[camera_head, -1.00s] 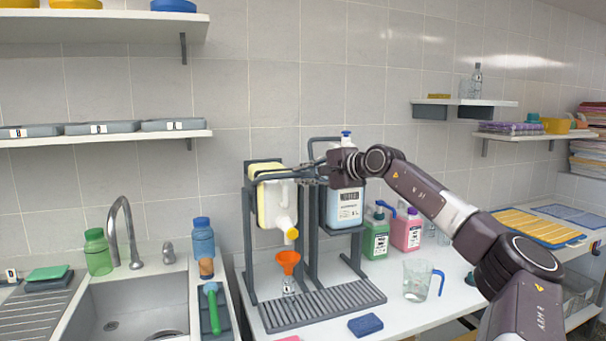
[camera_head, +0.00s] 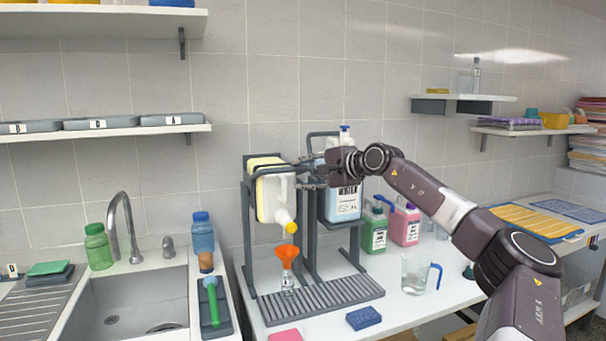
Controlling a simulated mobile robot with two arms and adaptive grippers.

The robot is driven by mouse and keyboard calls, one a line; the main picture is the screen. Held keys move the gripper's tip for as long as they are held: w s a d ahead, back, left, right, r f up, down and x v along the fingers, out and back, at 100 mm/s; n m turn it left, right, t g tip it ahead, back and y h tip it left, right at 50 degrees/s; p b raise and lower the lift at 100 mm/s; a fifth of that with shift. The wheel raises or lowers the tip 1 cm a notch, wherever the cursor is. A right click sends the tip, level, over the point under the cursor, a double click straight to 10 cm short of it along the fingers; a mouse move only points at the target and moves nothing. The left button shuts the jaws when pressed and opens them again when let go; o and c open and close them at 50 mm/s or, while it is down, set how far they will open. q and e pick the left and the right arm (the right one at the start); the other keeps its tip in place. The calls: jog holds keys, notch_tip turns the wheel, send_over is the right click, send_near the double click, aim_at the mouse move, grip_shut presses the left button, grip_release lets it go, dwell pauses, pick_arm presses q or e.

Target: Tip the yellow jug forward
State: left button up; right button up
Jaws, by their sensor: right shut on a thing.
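The yellow jug (camera_head: 271,198) hangs in a grey stand (camera_head: 251,235) on the counter, a pale container with a yellow body side. It leans with its yellow cap (camera_head: 291,228) low at the right. An orange funnel (camera_head: 287,252) in a small clear bottle (camera_head: 287,279) stands below the cap. My right gripper (camera_head: 306,177) is shut at the upper right side of the jug, on what looks like its handle; its fingers partly hide the contact. My left gripper is not in view.
Green (camera_head: 374,232) and pink (camera_head: 405,226) bottles and a clear measuring jug (camera_head: 414,272) stand at the right. A blue sponge (camera_head: 364,318) lies in front; a sink (camera_head: 140,310) is at left.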

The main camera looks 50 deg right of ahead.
jog(key=shift+f, duration=0.2)
jog(key=shift+s+a+r, duration=0.1)
jog(key=shift+r, duration=0.05)
jog(key=s+a, duration=0.1)
jog(key=s, duration=1.3)
jog(key=shift+s+a+r, duration=0.3)
jog(key=shift+a+r, duration=0.1)
jog(key=shift+r, duration=0.05)
jog(key=shift+w+a, duration=0.1)
jog(key=shift+w, duration=0.05)
